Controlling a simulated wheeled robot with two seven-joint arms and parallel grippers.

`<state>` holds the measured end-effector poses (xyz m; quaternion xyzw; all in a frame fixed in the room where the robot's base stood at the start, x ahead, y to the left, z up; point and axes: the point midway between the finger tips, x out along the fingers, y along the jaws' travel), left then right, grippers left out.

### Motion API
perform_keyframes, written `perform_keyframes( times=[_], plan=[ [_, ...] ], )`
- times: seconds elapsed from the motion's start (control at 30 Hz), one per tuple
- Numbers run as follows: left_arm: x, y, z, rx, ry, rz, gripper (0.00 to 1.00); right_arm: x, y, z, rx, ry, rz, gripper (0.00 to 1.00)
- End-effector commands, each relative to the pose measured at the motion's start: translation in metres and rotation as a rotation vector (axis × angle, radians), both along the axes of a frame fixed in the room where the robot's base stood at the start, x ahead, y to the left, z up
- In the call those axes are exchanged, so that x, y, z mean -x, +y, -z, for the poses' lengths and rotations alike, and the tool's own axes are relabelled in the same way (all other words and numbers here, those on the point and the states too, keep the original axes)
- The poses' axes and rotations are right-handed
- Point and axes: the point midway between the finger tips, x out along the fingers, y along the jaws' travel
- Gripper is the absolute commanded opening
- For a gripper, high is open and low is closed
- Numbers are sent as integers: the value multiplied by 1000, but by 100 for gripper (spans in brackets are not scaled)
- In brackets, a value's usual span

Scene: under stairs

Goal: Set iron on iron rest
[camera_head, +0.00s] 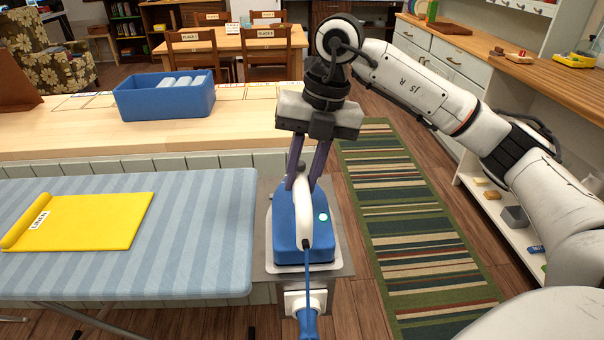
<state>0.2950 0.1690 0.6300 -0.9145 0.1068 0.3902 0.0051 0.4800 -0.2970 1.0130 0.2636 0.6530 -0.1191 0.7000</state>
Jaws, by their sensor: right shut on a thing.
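The blue iron (288,228) with a white handle and a blue cord is over the grey metal iron rest (343,262) at the right end of the ironing board (180,220). My right gripper (303,182) comes down from above and is shut on the iron's handle. The iron looks flat on or just above the rest; I cannot tell whether it touches. The iron hides most of the rest. My left gripper is not in view.
A yellow cloth (95,221) lies on the striped board. Behind it, a wooden counter (60,140) carries a blue bin (165,100) with pale items. A striped rug (410,230) covers clear floor at right. A wooden-topped cabinet (480,45) stands beyond.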

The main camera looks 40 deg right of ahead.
Motion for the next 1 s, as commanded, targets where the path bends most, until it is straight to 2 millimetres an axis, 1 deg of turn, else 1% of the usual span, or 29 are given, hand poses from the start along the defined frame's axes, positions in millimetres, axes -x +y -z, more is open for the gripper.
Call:
perform_keyframes(
  times=[0.1, 0.13, 0.23, 0.43, 0.47, 0.57, 0.67, 1.0],
  plan=[
    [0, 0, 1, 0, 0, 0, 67, -1, 0, -1, -3, -9, 0, 0],
    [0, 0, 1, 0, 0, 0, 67, -1, 0, -1, -3, -9, 0, 26],
    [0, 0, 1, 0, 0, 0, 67, -1, 0, -1, -2, -6, 0, 43],
    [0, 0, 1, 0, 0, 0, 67, 0, 0, 1, -1, -3, 0, 43],
    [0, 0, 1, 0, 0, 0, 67, 1, 0, 4, 2, 6, -1, 43],
    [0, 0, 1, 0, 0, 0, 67, 1, -1, 2, 2, 4, 0, 43],
    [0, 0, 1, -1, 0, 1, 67, 1, -2, -9, 1, 0, 0, 43],
    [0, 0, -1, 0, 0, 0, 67, 8, -13, -74, -2, -7, 0, 43]
  ],
)
